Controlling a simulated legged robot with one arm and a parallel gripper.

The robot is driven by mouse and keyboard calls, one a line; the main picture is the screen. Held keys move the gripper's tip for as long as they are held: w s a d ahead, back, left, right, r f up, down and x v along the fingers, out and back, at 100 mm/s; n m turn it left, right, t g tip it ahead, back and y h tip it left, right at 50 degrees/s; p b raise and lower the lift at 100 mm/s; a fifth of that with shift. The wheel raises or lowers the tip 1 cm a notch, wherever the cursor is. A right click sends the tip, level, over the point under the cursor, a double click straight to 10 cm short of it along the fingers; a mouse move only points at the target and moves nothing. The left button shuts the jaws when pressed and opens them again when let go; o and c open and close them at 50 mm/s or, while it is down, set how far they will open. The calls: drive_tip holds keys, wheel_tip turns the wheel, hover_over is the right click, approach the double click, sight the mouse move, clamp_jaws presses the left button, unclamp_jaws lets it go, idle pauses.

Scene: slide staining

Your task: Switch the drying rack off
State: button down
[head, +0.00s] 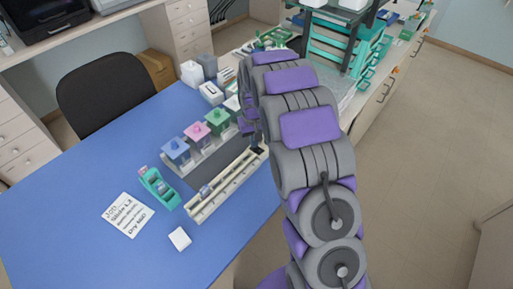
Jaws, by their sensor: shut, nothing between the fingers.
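The drying rack, which appears to be the long cream rack (227,186), lies at an angle on the blue table. A small greyish piece (205,191) sits in its near-left part. My gripper (256,149) is small and dark in view, pointing down at the rack's far-right end. It is shut and looks empty. It is very close to that end, but I cannot tell whether it touches. No switch can be made out; that end is partly hidden by my gripper and arm.
Blue (176,152), pink (197,135) and green (218,122) lidded jars stand in a row behind the rack. A teal holder (160,188), a written note (128,215) and a white block (179,238) lie nearby. The table (60,220) is clear at left.

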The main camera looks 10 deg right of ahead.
drive_tip(key=shift+f, duration=0.3)
drive_tip(key=shift+r, duration=0.1)
drive_tip(key=shift+r+p, duration=1.45)
drive_tip(key=shift+r, duration=1.95)
drive_tip(key=s+r, duration=0.6)
drive_tip(key=s, duration=0.4)
drive_tip(key=s+r, duration=0.6)
drive_tip(key=s, duration=0.3)
drive_tip(key=s+r+m+g, duration=0.1)
drive_tip(key=s, duration=2.2)
drive_tip(key=shift+r+g, duration=0.4)
